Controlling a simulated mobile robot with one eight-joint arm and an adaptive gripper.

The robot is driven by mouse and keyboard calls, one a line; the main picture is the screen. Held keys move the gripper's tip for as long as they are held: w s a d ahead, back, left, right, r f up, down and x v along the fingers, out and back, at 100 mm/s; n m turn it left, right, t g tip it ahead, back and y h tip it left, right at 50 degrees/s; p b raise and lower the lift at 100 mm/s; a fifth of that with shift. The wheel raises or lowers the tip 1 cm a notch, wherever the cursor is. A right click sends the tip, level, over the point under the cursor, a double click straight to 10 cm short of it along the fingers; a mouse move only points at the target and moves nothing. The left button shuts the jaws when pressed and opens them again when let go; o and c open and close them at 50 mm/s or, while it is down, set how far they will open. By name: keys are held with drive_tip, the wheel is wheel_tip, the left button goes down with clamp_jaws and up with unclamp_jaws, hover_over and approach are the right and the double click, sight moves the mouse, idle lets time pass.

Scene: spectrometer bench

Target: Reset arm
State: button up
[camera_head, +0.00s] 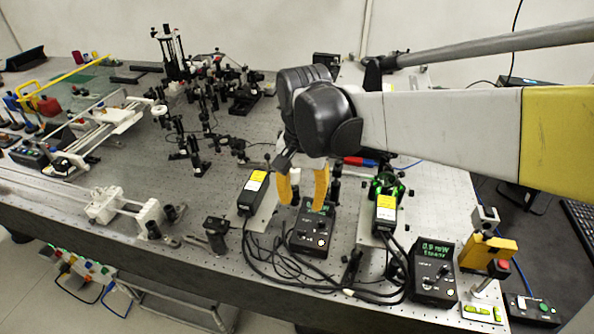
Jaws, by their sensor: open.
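The fingertips appear just above or behind a black controller box (312,229) with a lit display; I cannot tell the exact gap. My arm comes in from the right, with a grey and yellow link and a dark wrist, and hides part of the bench behind it.
Black boxes with yellow labels (253,193) (385,212) stand either side of the gripper. A power meter (433,272) with a green display is at the front right. Loose black cables (285,272) lie along the front. Optics posts (188,150) crowd the left middle.

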drive_tip(key=shift+r, duration=0.45)
drive_tip(key=s+d+n+t, duration=0.4)
drive_tip(key=s+d+t, duration=0.3)
drive_tip(key=s+d, duration=0.4)
drive_tip(key=shift+d+r, duration=0.35)
drive_tip(key=shift+d, duration=0.85)
